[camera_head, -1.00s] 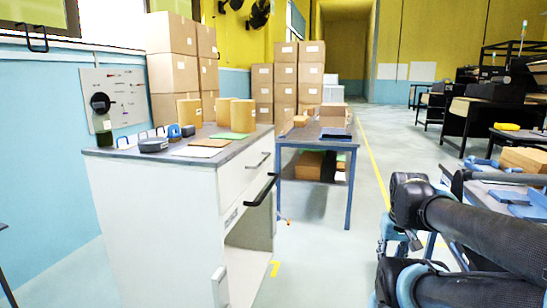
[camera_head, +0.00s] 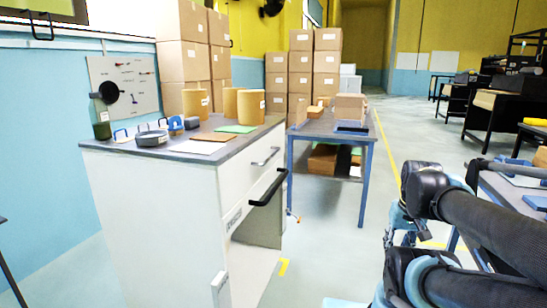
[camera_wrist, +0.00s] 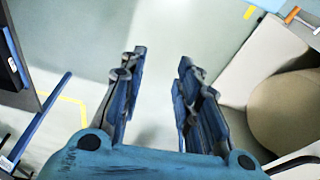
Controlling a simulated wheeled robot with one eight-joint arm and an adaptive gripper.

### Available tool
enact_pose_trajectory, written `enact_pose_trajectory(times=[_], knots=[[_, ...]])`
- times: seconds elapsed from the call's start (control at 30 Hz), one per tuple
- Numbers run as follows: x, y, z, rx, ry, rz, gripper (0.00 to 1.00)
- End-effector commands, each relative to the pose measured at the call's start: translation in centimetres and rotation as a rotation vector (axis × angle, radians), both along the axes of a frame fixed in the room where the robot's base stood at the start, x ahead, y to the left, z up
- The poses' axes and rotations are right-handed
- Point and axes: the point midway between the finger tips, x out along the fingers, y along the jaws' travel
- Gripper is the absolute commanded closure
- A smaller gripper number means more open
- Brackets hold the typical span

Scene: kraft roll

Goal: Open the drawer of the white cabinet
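The white cabinet (camera_head: 150,220) stands at the left in the head view, with a grey top. Its front has an upper drawer (camera_head: 240,178) with a slim metal handle (camera_head: 265,157). Below is a front with a thick black bar handle (camera_head: 268,189). Both fronts look closed. Under them is an open compartment. In the wrist view my gripper (camera_wrist: 163,62) is open and empty, its fingers over bare floor. A pale panel (camera_wrist: 258,60), probably the cabinet, and a brown rounded thing (camera_wrist: 290,110) are to its right, apart from it. My gripper's fingers are not clear in the head view.
On the cabinet top are yellow-brown rolls (camera_head: 250,107), a green bottle (camera_head: 101,117), a grey round case (camera_head: 151,138) and a green sheet (camera_head: 235,129). A blue-legged table (camera_head: 362,180) stands behind. Another table (camera_head: 500,195) is at right.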

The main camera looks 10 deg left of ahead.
Motion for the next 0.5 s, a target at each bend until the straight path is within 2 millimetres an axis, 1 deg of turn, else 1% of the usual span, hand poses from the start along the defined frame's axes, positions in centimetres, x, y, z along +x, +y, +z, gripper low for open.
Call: enact_pose_trajectory(times=[0.17,0.5], knots=[[2.5,2.9,1.1,0.112,0.002,0.005,0.70],[8.4,10.2,3.8,0.411,0.010,0.025,0.70]])
